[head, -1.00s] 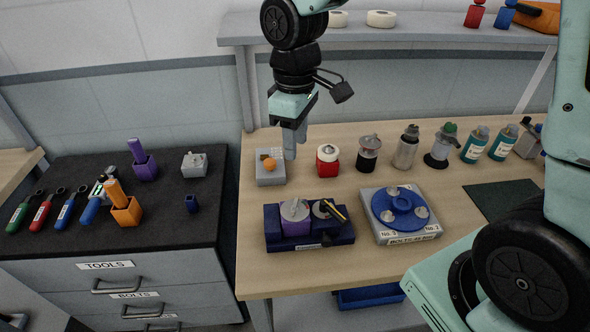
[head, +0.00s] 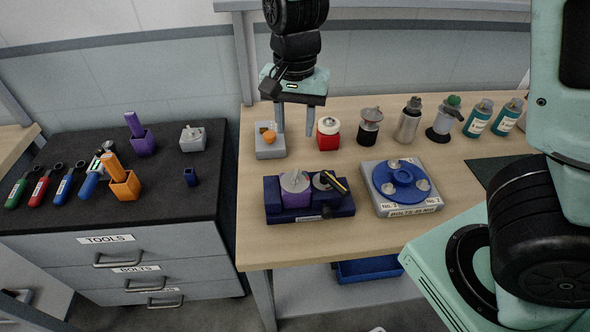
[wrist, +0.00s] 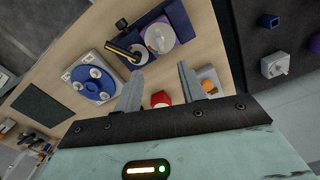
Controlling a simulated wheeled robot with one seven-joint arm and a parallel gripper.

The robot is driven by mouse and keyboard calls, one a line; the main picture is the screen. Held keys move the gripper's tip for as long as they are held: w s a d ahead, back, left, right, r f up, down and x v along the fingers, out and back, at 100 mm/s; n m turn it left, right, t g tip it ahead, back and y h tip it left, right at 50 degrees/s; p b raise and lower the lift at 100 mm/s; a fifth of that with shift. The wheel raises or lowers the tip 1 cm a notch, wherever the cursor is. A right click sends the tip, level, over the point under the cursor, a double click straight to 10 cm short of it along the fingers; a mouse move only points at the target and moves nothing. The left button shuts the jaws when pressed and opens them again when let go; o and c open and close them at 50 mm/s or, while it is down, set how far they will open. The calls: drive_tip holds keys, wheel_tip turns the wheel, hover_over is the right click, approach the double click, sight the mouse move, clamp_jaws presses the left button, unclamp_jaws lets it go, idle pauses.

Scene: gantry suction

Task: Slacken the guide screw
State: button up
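A dark blue fixture (head: 345,209) stands on the wooden bench; it also shows in the wrist view (wrist: 186,24). It holds a purple cylinder (head: 296,198) with a grey top and a grey round part (head: 321,180) with a black-and-yellow bar (head: 337,185) across it. A small dark knob (head: 326,212) sticks out at its front; it shows in the wrist view (wrist: 122,24). I cannot tell which part is the guide screw. My gripper (head: 295,133) is open and empty, pointing down behind the fixture, fingers apart in the wrist view (wrist: 158,78).
A grey box with an orange ball (head: 269,138) and a red-based item (head: 328,140) stand close to my fingers. A grey base with a blue disc (head: 402,175) stands right of the fixture. Bottles line the back right.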

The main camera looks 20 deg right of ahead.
sight(295, 174)
wheel_tip(295, 174, down, 14)
drive_tip(key=shift+r, duration=0.15)
idle(0.3)
clamp_jaws()
